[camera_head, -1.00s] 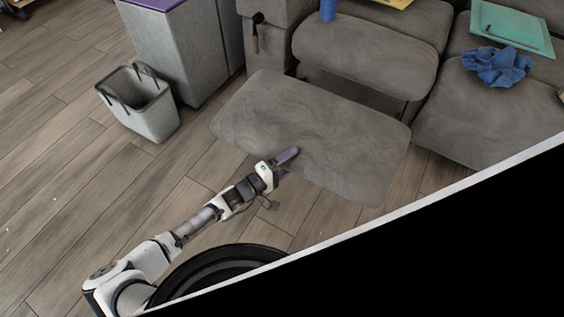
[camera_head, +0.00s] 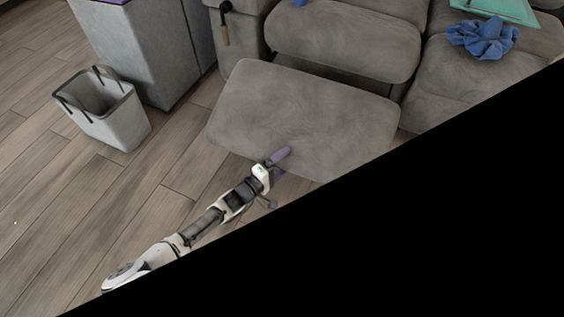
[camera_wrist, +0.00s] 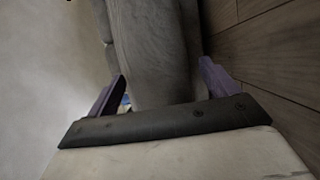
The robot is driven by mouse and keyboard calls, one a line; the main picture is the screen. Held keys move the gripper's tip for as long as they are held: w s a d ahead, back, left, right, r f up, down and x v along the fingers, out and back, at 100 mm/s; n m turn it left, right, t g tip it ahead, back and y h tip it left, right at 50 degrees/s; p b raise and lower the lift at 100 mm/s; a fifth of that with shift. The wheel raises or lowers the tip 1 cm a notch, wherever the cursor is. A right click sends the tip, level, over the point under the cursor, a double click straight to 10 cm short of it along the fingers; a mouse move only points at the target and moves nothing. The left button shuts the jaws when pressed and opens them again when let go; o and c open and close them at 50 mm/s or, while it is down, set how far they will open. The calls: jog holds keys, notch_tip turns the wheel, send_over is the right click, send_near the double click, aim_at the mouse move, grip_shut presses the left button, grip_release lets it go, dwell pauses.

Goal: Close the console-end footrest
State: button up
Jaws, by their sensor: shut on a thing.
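The console-end footrest (camera_head: 300,115) is a grey padded panel, swung out in front of the grey sofa seat (camera_head: 345,40) at the end beside the console. My gripper (camera_head: 279,164) is at the footrest's front edge, one purple finger over its top and the other below. In the wrist view the footrest (camera_wrist: 155,50) lies between the two purple fingers of my gripper (camera_wrist: 160,90), which is shut on its edge. The footrest's underside is hidden in the head view.
A grey basket (camera_head: 108,115) with dark handles stands on the wood floor at left, near the grey console (camera_head: 150,50). A wooden-handled lever (camera_head: 225,25) is on the sofa's side. A blue cloth (camera_head: 483,40) lies on the right seat. Black covers the lower right.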

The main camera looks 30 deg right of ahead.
jog(key=shift+f, duration=0.1)
jog(key=o, duration=1)
jog(key=p+v, duration=0.2)
jog(key=v, duration=1.2)
jog(key=shift+p, duration=0.3)
